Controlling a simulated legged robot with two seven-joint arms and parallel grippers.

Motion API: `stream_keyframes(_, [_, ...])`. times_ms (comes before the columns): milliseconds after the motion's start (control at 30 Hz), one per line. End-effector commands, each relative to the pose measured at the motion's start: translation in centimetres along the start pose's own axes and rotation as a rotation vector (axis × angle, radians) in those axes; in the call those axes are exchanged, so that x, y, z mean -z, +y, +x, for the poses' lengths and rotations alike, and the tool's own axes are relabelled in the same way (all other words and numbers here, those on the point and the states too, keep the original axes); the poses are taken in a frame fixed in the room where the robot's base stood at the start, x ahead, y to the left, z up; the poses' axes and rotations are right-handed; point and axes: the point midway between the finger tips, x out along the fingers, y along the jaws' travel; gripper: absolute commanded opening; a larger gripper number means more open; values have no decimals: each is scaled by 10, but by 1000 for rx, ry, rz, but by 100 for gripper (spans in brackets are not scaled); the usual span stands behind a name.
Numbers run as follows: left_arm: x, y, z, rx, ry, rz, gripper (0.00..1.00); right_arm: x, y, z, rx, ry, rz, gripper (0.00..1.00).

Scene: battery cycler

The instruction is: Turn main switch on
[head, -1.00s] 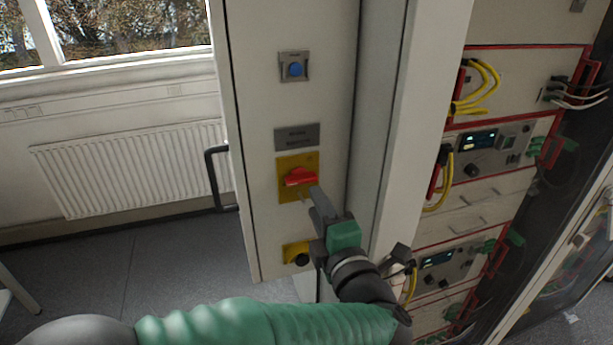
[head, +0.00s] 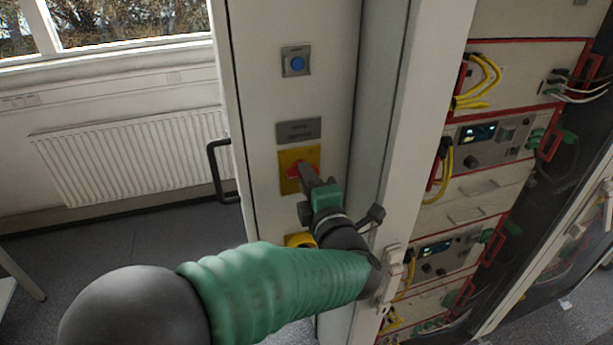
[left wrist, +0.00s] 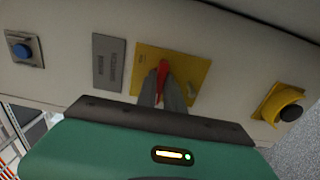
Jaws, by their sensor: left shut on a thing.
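The main switch is a red rotary handle (head: 293,170) on a yellow plate (head: 312,154) on the front of the white cabinet. In the left wrist view the red handle (left wrist: 162,72) stands between the two grey fingers, in front of its yellow plate (left wrist: 200,71). My left gripper (head: 303,172) is shut on the red handle, with its fingers on either side of it. The fingers and the gripper hide part of the handle and plate in the head view. My right gripper is not in view.
A blue button (head: 297,62) and a grey label plate (head: 298,130) sit above the switch. A black button on a yellow housing (left wrist: 289,112) sits below it. A black door handle (head: 219,172) is at the left; racks with yellow cables (head: 480,85) stand right.

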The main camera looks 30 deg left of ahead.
Motion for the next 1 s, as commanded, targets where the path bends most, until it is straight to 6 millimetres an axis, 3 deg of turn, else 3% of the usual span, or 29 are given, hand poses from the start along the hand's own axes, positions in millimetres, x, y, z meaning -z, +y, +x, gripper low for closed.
stream_keyframes(567, [3, -2, 1, 6, 8, 88, 0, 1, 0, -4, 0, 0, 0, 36])
stream_keyframes(1000, [3, 0, 1, 7, 8, 452, 0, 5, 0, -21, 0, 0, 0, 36])
